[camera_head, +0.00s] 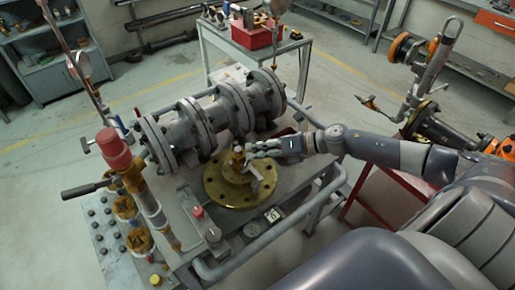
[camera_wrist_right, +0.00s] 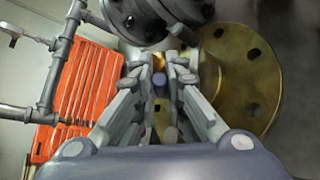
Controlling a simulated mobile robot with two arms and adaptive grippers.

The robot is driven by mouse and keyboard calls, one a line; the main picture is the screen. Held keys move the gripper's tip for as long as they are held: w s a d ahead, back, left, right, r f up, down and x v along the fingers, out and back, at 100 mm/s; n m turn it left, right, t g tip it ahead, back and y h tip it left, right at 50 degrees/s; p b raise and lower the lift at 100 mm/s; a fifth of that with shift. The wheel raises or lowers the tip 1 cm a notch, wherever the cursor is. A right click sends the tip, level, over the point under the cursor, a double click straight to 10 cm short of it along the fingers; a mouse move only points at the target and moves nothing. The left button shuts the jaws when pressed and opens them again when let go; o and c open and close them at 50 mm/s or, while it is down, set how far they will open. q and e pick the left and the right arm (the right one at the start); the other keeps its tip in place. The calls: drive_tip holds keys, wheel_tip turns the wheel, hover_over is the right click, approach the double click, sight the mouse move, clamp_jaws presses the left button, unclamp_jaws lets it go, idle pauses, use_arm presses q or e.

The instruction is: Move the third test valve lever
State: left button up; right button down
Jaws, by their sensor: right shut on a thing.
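A round brass flange (camera_head: 232,192) with bolt holes lies on the grey bench in the head view. A small brass fitting (camera_head: 238,158) stands on it, with a short grey lever (camera_head: 257,180) beside it. My right gripper (camera_head: 252,149) reaches in from the right to the top of this fitting. In the right wrist view my right gripper (camera_wrist_right: 160,72) has its fingers close together on something small, mostly hidden between them; I cannot tell which part it is. The brass flange (camera_wrist_right: 245,80) shows behind the fingers there. My left gripper is not in view.
A large grey flanged pipe (camera_head: 215,120) lies along the bench behind the fitting. A red-capped stand (camera_head: 113,150) with a dark handle (camera_head: 85,190) and brass valves (camera_head: 123,208) is at left. A grey bench rail (camera_head: 245,255) runs along the front.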

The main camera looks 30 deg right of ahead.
drive_tip(key=c, duration=1.9)
unclamp_jaws()
drive_tip(key=v, duration=1.2)
drive_tip(key=shift+w, duration=0.1)
